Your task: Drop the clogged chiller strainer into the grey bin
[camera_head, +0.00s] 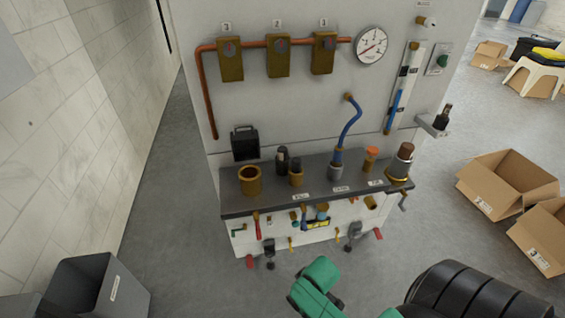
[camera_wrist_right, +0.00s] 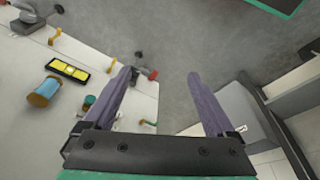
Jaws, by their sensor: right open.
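The grey bin (camera_head: 118,290) stands on the floor at the lower left of the head view, with a pale label on its side. I cannot tell which part is the clogged chiller strainer. Candidates on the bench shelf are a brass cup (camera_head: 250,182), a dark-topped brass piece (camera_head: 296,176) and a brown-topped cylinder (camera_head: 403,160). My left gripper is not in view.
Small tools hang on the white panel below, including a yellow level (camera_wrist_right: 68,70). Open cardboard boxes (camera_head: 505,180) stand at the right. Floor between bin and washer is clear.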

